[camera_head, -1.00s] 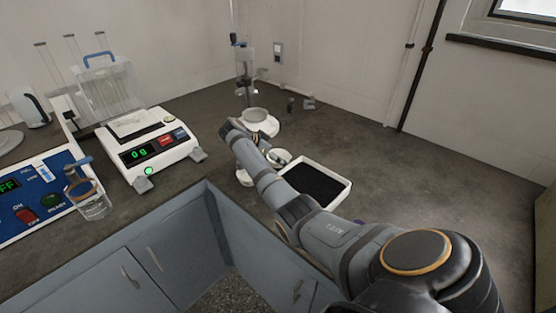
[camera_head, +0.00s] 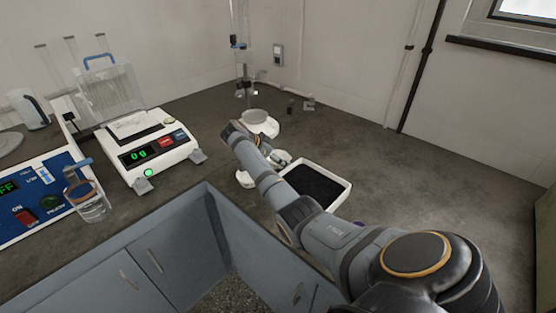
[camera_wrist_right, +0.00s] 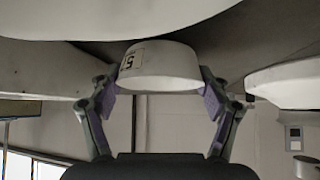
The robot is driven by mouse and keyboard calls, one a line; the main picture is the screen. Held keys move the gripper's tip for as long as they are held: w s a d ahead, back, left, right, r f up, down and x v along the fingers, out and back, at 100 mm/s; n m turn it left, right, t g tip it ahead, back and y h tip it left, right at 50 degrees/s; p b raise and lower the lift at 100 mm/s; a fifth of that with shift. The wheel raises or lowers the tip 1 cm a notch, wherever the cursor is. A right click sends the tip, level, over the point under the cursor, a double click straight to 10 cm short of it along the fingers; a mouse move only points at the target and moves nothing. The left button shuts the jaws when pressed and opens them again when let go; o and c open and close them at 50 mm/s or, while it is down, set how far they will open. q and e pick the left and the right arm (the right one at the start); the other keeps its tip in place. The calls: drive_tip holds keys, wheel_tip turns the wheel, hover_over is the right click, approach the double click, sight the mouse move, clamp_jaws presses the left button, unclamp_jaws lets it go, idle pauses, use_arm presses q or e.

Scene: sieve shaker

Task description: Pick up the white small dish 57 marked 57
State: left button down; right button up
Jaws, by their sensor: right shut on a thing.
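The white small dish (camera_wrist_right: 165,65) is in the right wrist view, between the two purple-padded fingers of my right gripper (camera_wrist_right: 160,92). The pads press on its opposite sides. A label on its wall shows a 5; the rest of the marking is hard to read. In the head view my right arm reaches to the back of the bench, and its wrist hides the fingers and the held dish. My left gripper is in neither view.
A black-filled white tray (camera_head: 343,193) lies right of my right forearm. A white bowl (camera_head: 254,116) stands by a vertical stand behind my wrist. A balance (camera_head: 185,150) reading 0 g and a glass beaker (camera_head: 95,206) stand left. The bench at right is clear.

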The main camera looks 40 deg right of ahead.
drive_tip(key=shift+r, duration=0.45)
drive_tip(key=s+a+r, duration=0.2)
drive_tip(key=a+r, duration=0.1)
drive_tip(key=r, duration=0.4)
drive_tip(key=shift+s+a+r, duration=0.15)
drive_tip(key=shift+a, duration=0.25)
drive_tip(key=r+p, duration=0.1)
drive_tip(key=s+a+r+p, duration=0.1)
drive_tip(key=p, duration=0.1)
drive_tip(key=shift+a+r, duration=0.25)
drive_tip(key=shift+r, duration=0.05)
drive_tip(key=s+a+p, duration=0.1)
drive_tip(key=a+p, duration=0.1)
drive_tip(key=p, duration=0.1)
drive_tip(key=s+a+r+p, duration=0.1)
drive_tip(key=s+a+p, duration=0.1)
drive_tip(key=p, duration=0.1)
drive_tip(key=s+a+r+p, duration=0.1)
drive_tip(key=a+p, duration=0.1)
drive_tip(key=p, duration=0.1)
drive_tip(key=shift+s+a, duration=0.15)
drive_tip(key=shift+a, duration=0.05)
